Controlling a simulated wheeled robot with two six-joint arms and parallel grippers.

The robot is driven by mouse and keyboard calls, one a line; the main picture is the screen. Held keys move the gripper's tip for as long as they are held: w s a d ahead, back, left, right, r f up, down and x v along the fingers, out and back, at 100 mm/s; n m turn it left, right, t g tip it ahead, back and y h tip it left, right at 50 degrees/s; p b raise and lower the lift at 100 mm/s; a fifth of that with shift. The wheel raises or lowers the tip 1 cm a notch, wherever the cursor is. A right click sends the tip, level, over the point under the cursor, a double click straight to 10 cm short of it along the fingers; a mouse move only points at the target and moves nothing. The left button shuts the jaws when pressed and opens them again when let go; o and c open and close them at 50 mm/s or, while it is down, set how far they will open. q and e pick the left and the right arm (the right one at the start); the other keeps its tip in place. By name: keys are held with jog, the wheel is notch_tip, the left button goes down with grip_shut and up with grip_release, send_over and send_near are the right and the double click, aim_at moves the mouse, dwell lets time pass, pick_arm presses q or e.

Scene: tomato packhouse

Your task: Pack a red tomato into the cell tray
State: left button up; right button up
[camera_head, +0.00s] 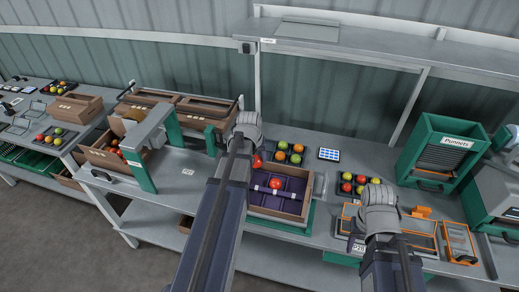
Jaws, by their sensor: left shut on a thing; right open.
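The cell tray (296,186) is dark purple and sits in a brown carton (280,214) on the bench in the middle. One red tomato (275,183) lies in a cell near its middle. My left gripper (254,157) is at the tray's back left edge, shut on another red tomato (257,163), which shows just beside the gripper. The arm hides the tray's left side. My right gripper (357,236) is open, low over the bench right of the carton, and its fingers are hard to make out.
Green, orange and yellowish tomatoes (283,145) sit behind the tray; more red and green ones (347,176) sit to its right. A tablet (329,154), a green Pennets dispenser (437,150) and an orange device (459,243) stand right. A green-posted frame (138,160) stands left.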

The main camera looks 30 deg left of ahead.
pick_arm(q)
jog(key=shift+f, duration=0.1)
jog(key=b+x, duration=1.4)
jog(key=shift+a+f, duration=0.1)
jog(key=shift+f, duration=0.25)
jog(key=shift+w+f+b, duration=0.2)
jog(key=shift+f+b, duration=0.35)
jog(key=shift+b, duration=0.2)
dwell(0.6)
jog(key=o, duration=1)
jog(key=shift+r, duration=0.1)
jog(key=p+v, duration=1)
jog(key=v, duration=0.1)
jog(key=shift+p, duration=0.4)
